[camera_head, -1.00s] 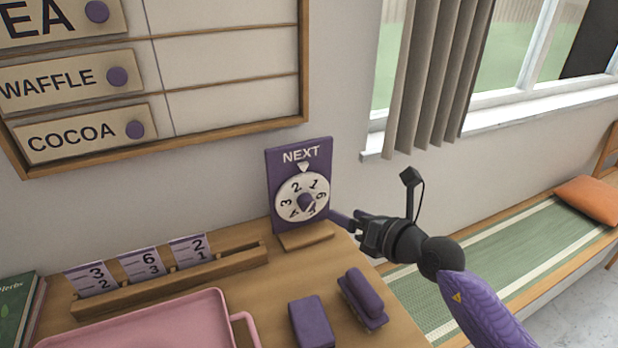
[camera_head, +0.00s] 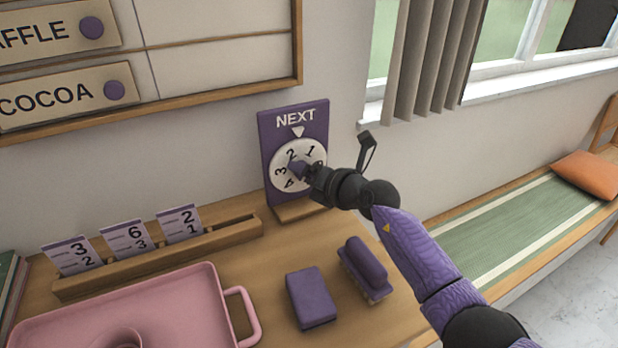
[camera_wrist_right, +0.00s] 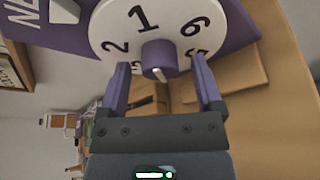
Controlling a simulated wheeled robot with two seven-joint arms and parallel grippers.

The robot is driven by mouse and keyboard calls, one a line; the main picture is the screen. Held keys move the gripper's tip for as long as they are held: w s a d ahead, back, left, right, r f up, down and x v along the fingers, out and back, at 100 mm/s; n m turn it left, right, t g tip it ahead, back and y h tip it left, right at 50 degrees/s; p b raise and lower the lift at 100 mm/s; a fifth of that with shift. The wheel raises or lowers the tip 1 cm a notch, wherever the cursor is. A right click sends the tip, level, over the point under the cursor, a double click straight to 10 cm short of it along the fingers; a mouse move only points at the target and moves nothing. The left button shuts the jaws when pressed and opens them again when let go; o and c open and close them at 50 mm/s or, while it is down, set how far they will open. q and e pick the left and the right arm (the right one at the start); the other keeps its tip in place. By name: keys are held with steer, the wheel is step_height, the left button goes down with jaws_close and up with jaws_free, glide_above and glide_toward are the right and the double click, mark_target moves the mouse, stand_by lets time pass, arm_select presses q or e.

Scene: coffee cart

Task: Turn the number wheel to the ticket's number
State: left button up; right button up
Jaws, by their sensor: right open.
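The number wheel (camera_head: 281,181) is a white numbered disc on a purple upright board (camera_head: 270,135) marked NEXT. A white pointer (camera_head: 298,132) above the disc sits between 2 and 1. My right gripper (camera_head: 303,171) is at the wheel and covers its lower right part. In the right wrist view its open fingers (camera_wrist_right: 160,64) are on either side of the purple centre knob (camera_wrist_right: 159,58), with gaps showing; contact is not visible. Three tickets stand in a wooden rail (camera_head: 215,240): 3 over 2 (camera_head: 72,255), 6 over 3 (camera_head: 128,237) and 2 over 1 (camera_head: 180,221). My left gripper is not in view.
A pink tray (camera_head: 190,310) with a handle lies on the front of the wooden counter. A bench with an orange cushion (camera_head: 588,174) is at the right.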

steer(key=shift+c, duration=0.3)
jaws_close()
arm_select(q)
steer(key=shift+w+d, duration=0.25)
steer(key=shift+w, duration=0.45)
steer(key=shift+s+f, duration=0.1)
arm_select(e)
steer(key=shift+f, duration=0.1)
steer(key=m+y, duration=0.1)
steer(key=m, duration=0.2)
steer(key=shift+d+f+b, duration=0.1)
steer(key=shift+b, duration=0.2)
steer(key=shift+m+y, duration=0.7)
steer(key=shift+m, duration=0.1)
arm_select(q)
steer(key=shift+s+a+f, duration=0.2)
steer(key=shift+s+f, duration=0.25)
arm_select(e)
steer(key=shift+m, duration=0.3)
arm_select(q)
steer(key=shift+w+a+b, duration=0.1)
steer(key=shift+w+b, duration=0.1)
steer(key=shift+b, duration=0.1)
arm_select(e)
steer(key=shift+t, duration=0.3)
